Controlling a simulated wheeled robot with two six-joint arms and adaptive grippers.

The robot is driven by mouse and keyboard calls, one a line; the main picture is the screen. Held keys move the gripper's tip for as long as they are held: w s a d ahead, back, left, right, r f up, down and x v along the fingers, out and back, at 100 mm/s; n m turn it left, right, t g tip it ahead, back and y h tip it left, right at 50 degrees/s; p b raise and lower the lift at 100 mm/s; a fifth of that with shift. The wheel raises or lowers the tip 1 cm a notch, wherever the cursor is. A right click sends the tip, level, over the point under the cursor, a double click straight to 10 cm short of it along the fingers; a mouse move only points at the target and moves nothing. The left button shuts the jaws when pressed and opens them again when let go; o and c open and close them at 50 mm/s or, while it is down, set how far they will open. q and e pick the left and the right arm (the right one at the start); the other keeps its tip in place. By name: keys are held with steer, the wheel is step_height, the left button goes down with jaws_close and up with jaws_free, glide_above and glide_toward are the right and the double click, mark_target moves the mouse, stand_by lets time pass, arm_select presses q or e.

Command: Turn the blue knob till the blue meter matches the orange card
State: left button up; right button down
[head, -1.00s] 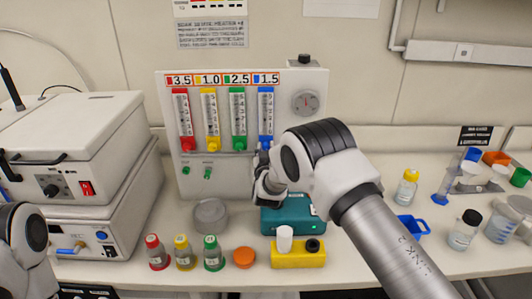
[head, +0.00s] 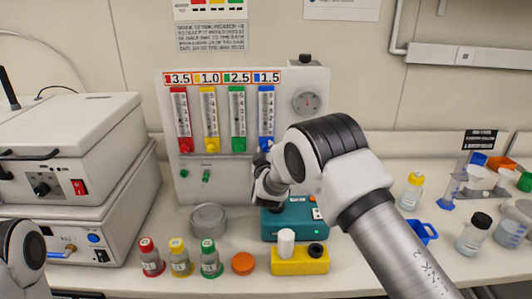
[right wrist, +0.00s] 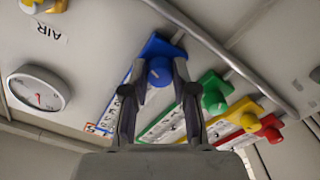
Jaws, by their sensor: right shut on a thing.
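The blue meter (head: 266,104) is the rightmost of several upright tubes on a pale panel, with red, yellow and green ones to its left. Above it an orange-framed card (head: 266,77) reads 1.5. The float level in the blue tube is too small to read. My right gripper (head: 262,162) reaches the foot of the blue meter, its tips partly hidden by my arm. In the right wrist view, its two fingers are shut on the blue knob (right wrist: 159,70), one on either side. Of my left arm only a link shows at the lower left; its gripper is out of view.
A round gauge (head: 308,102) sits right of the blue meter. The green knob (right wrist: 213,98) is close beside my right finger in the wrist view. A teal device (head: 295,222) and a yellow block (head: 300,262) stand below; capped bottles (head: 180,258) stand to the left.

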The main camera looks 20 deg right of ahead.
steer(key=c, duration=1.2)
jaws_free()
steer(key=shift+o, duration=1.4)
steer(key=shift+w+d, duration=0.1)
steer(key=shift+w+f, duration=0.1)
steer(key=shift+f, duration=0.05)
steer(key=v, duration=1.2)
steer(key=shift+d, duration=0.1)
